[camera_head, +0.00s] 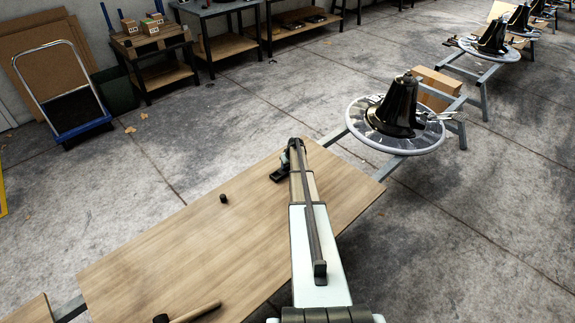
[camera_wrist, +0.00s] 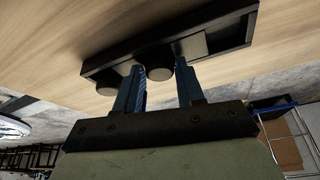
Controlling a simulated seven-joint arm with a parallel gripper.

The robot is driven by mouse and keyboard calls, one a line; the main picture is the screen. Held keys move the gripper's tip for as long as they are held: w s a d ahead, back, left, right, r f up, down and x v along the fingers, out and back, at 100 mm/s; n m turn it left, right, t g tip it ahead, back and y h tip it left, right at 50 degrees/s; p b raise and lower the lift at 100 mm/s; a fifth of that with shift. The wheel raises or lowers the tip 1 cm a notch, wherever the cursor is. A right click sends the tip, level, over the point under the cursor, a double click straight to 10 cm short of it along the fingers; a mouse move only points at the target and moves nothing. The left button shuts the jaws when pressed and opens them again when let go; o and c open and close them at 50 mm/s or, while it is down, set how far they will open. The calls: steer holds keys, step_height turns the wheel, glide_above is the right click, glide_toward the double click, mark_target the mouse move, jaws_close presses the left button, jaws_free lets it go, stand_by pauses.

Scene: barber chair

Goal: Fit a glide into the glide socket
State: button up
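In the wrist view, a long black holder (camera_wrist: 215,37) lies on the wooden table. A round black glide (camera_wrist: 160,74) shows on its near side between the two blue fingers of my gripper (camera_wrist: 161,72). The fingers stand apart, with what looks like a gap beside the glide; I cannot tell whether they touch it. A second round black piece (camera_wrist: 107,85) is left of the left finger. In the head view, the holder (camera_head: 279,175) is partly hidden by my arm. A small black cylinder (camera_head: 223,198) stands alone on the table. I cannot single out the glide socket.
The wooden table (camera_head: 190,260) is mostly bare. A wooden-handled tool (camera_head: 196,312) lies at its front edge. Beyond the table, a black cone-shaped part (camera_head: 396,108) stands on a round pale disc (camera_head: 412,146) along a metal rail. A blue trolley (camera_head: 80,128) stands at the back left.

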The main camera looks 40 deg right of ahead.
steer(key=o, duration=0.3)
steer(key=v, duration=1.2)
steer(key=shift+r, duration=0.15)
stand_by(0.5)
